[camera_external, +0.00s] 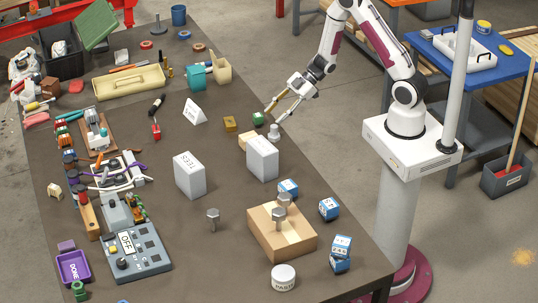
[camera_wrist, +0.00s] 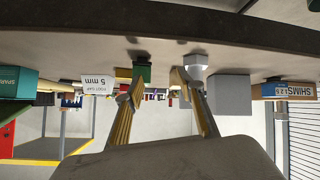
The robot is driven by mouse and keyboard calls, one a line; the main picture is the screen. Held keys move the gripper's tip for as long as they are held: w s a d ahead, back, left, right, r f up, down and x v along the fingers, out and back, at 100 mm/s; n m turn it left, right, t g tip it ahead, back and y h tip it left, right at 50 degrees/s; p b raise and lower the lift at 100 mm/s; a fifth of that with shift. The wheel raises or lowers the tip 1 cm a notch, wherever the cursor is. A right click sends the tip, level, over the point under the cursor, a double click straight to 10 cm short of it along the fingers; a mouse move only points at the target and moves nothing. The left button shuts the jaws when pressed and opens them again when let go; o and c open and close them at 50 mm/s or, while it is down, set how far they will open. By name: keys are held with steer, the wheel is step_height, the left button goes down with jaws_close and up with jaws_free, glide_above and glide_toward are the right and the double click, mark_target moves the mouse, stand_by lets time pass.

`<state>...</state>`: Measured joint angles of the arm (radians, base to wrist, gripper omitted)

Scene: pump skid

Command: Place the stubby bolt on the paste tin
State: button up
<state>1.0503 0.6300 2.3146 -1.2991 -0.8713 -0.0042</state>
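A short grey bolt (camera_external: 274,132), apparently the stubby bolt, stands on the bench close to my gripper (camera_external: 271,116). Its pale hex head (camera_wrist: 195,61) shows beside the right fingertip in the wrist view. I cannot tell whether they touch. My gripper (camera_wrist: 152,90) is open, with its fingers spread and nothing held between them. The paste tin (camera_external: 284,277), white and round with a label, sits near the bench's front edge, well away from my gripper. Taller bolts (camera_external: 281,204) stand on a cardboard box, and another bolt (camera_external: 213,219) stands on the bench.
A green cube (camera_external: 258,118) and a brass block (camera_external: 230,124) lie near my gripper. Two grey boxes (camera_external: 262,158) (camera_external: 189,176) stand nearby. The cardboard box (camera_external: 264,240) and several blue-and-white boxes (camera_external: 328,209) lie toward the tin. The bench between the two grey boxes is clear.

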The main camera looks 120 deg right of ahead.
mark_target(286, 133)
steer(key=shift+t+y, duration=0.7)
steer(key=shift+t, duration=0.1)
steer(key=a+f, duration=0.2)
steer(key=a, duration=0.1)
steer(key=shift+s+a, duration=0.2)
steer(key=shift+a, duration=0.05)
steer(key=shift+s+a+f+m+t, duration=0.15)
steer(key=shift+a+m+t, duration=0.1)
steer(key=shift+a+t, duration=0.35)
steer(key=shift+s+a+m+t, duration=0.1)
steer(key=shift+a+m+t, duration=0.15)
steer(key=shift+a+t, duration=0.35)
steer(key=shift+s+a+r+m+t+h, duration=0.2)
steer(key=shift+s+a+m+t+h, duration=0.05)
steer(key=shift+s+m+t+h, duration=0.5)
steer(key=shift+s+a+r+m+t+h, duration=0.2)
steer(key=shift+s+m+t+h, duration=0.3)
steer(key=shift+m+t, duration=0.3)
steer(key=shift+w, duration=0.2)
steer(key=shift+w, duration=1.15)
steer(key=shift+w+r, duration=0.1)
steer(key=shift+w, duration=0.1)
